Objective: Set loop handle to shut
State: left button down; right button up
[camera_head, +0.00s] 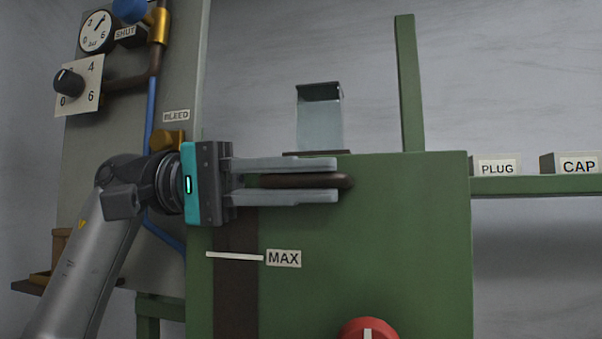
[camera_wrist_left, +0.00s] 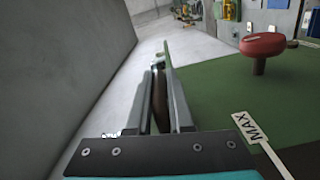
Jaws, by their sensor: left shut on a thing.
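My left gripper (camera_head: 336,179) reaches in from the left in front of the green machine (camera_head: 410,240). Its two long fingers lie above and below a dark brown rounded bar (camera_head: 305,181) near the machine's top edge, and are shut on it. In the left wrist view the brown bar (camera_wrist_left: 161,108) sits between the fingers. I cannot tell whether it is the loop handle. A label reading SHUT (camera_head: 125,33) is on the grey panel at upper left, beside a blue round part (camera_head: 130,9) on brass fittings. My right gripper is not in view.
The panel holds a gauge (camera_head: 98,31), a black knob (camera_head: 69,82) and a BLEED label (camera_head: 176,115). A red knob (camera_head: 368,329) and a MAX label (camera_head: 284,258) are on the machine. A clear container (camera_head: 320,120) stands on top. A shelf (camera_head: 535,185) with PLUG and CAP labels is right.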

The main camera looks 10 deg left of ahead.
pick_arm(q)
jog(key=c, duration=0.9)
grip_release()
jog(key=shift+w+r, duration=0.15)
jog(key=shift+w, duration=0.15)
jog(key=shift+o, duration=0.3)
jog(key=shift+s, duration=0.1)
jog(key=a+b, duration=0.1)
jog(key=a, duration=1.4)
jog(key=shift+w+a, duration=0.15)
jog(key=shift+w, duration=0.05)
